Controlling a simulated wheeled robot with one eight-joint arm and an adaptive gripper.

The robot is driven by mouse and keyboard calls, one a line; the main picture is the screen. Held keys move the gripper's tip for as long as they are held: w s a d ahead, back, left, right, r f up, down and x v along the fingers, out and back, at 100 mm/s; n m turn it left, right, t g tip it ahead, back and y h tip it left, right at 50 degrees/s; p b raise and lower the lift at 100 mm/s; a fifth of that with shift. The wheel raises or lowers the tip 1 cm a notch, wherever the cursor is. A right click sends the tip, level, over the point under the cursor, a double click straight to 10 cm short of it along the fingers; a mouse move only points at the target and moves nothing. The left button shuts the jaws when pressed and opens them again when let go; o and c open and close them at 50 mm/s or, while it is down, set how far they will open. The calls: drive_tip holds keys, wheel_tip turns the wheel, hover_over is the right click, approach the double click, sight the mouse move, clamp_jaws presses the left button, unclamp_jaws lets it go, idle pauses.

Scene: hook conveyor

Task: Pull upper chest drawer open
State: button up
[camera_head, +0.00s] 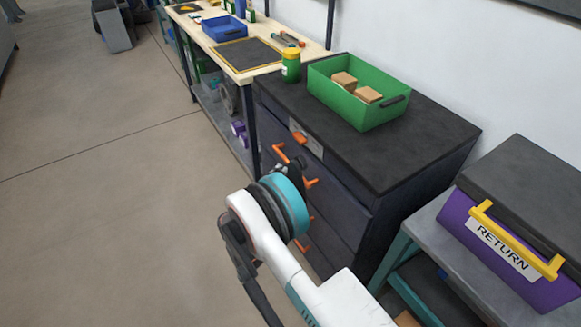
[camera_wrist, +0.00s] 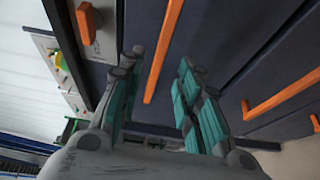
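The dark chest (camera_head: 425,150) stands against the wall, its drawer fronts facing left. The upper drawer's orange bar handle (camera_head: 280,153) is partly hidden behind my gripper (camera_head: 294,168) in the head view. The upper drawer looks flush with the chest. In the wrist view my gripper (camera_wrist: 160,68) is open, with its teal-padded fingers apart. The upper handle (camera_wrist: 164,52) runs through the gap between the fingertips, seemingly just beyond them. I cannot tell whether they touch it. An orange knob (camera_wrist: 86,22) sits on a grey plate above the drawer; it also shows in the head view (camera_head: 298,137).
A lower drawer's orange handle (camera_wrist: 282,95) lies to the right in the wrist view. A green bin (camera_head: 340,104) with brown blocks and a green jar (camera_head: 291,66) stand on the chest. A purple RETURN bin (camera_head: 480,250) is at right. Open floor (camera_head: 90,180) lies left.

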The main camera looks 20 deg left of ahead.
sight(289, 166)
drive_tip(key=b+x, duration=0.1)
drive_tip(key=x, duration=0.5)
drive_tip(key=shift+w+d, duration=0.1)
drive_tip(key=shift+w, duration=0.3)
clamp_jaws()
